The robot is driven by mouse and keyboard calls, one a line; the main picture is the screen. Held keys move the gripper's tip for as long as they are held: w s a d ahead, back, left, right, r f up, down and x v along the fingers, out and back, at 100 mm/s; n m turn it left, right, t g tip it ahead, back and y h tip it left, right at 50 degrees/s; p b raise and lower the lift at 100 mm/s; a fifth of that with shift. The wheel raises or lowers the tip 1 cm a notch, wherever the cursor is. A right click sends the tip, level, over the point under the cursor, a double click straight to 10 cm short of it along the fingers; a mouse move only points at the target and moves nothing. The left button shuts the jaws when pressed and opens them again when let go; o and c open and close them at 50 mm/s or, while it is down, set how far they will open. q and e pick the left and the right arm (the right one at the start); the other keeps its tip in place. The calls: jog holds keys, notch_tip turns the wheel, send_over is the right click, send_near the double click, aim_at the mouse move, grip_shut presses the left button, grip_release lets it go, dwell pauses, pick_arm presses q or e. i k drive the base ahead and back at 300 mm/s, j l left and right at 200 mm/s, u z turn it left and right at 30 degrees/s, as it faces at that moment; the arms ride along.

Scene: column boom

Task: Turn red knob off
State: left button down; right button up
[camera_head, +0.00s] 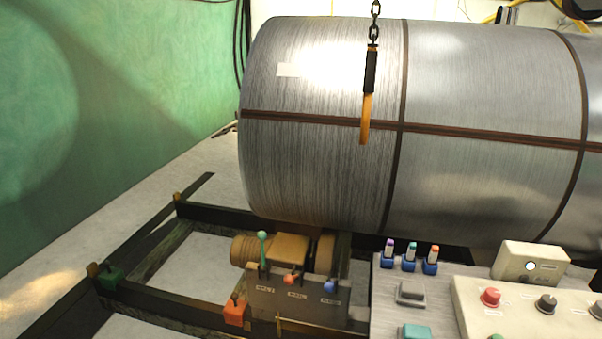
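A red knob (490,297) sits on the cream control panel (470,318) at the lower right. Its pointer direction is too small to tell. A black knob (546,304) is to its right on the same panel, and another dark knob (596,310) is cut by the right edge. Neither of my grippers shows in the head view.
A large metal cylinder (310,180) fills the upper middle, with a chain and orange-tipped hook (366,118) in front. A lever box (297,297) stands left of the grey console (385,290), which carries several small coloured switches. A dark floor frame (150,297) lies at left.

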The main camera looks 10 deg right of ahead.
aim_at(491, 296)
jog(key=z, duration=2)
